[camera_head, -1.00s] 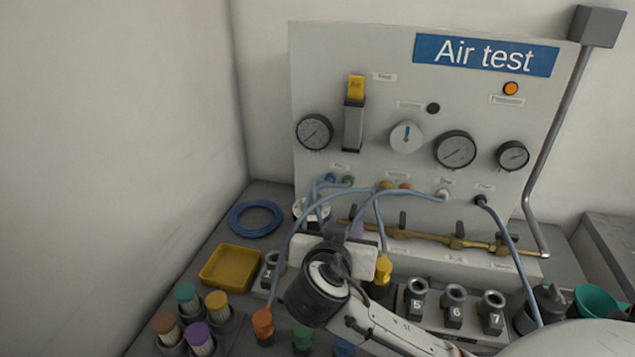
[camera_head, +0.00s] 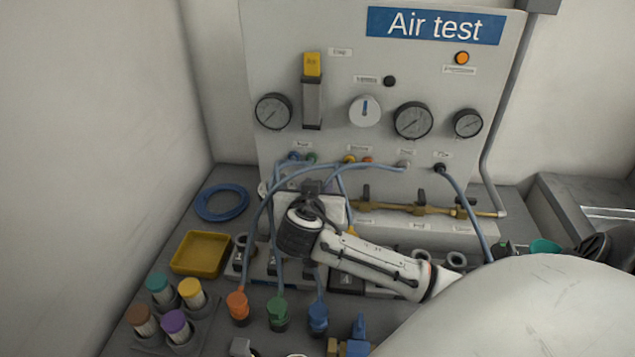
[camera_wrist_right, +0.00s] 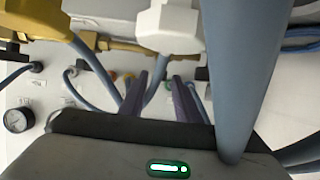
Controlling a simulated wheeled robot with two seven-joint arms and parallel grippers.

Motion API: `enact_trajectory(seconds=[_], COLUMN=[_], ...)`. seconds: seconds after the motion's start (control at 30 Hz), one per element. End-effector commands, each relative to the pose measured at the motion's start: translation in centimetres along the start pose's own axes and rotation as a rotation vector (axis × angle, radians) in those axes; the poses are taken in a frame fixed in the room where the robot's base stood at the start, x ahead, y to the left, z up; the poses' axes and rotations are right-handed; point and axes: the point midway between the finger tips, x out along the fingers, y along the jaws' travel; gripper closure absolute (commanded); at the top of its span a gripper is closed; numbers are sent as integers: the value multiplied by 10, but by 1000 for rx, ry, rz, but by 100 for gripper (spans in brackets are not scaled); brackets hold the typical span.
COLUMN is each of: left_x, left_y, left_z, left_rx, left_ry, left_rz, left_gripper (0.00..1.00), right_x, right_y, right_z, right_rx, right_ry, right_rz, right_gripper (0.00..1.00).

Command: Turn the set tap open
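The brass manifold (camera_head: 395,208) runs along the foot of the white Air test panel (camera_head: 300,45), with several dark tap handles standing up from it. Its small labels are too blurred to tell which one is the set tap. My right gripper (camera_wrist_right: 160,80) is open, its two dark purple fingers apart with no tap visible between them. In the head view my right gripper's body hides the manifold's left end and the fingertips. The brass pipe (camera_wrist_right: 105,45) also shows in the right wrist view, apart from the fingers. My left gripper is not in view.
Blue hoses (camera_head: 258,210) loop from the panel ports around my right gripper. A yellow tray (camera_head: 200,254), a blue coil (camera_head: 221,203) and coloured-capped cylinders (camera_head: 174,327) sit left. Orange (camera_head: 238,303), green (camera_head: 278,310) and blue (camera_head: 318,315) hose fittings stand in front. Gauges line the panel.

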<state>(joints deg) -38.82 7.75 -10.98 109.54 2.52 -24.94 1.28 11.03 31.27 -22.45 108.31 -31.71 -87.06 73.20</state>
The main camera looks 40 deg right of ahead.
Motion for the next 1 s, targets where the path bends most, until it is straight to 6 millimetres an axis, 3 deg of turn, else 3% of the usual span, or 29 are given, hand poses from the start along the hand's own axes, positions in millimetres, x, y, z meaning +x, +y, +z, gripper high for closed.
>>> enact_trajectory(seconds=[0.07, 0.23, 0.27, 0.67, 1.0], left_x=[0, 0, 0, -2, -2], left_y=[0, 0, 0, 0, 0], left_z=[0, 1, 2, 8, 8], left_rx=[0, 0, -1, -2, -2], left_ry=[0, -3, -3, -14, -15], left_rz=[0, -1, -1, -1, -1], left_gripper=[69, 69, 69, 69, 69], right_x=[0, 0, 0, 0, 1], right_y=[0, 0, 0, 2, 7], right_z=[0, 0, 0, 2, 3], right_rx=[0, 0, 0, -22, -119], right_ry=[0, 1, 1, -7, -6], right_rz=[0, 0, 0, -50, -273], right_gripper=[70, 99, 100, 100, 100])
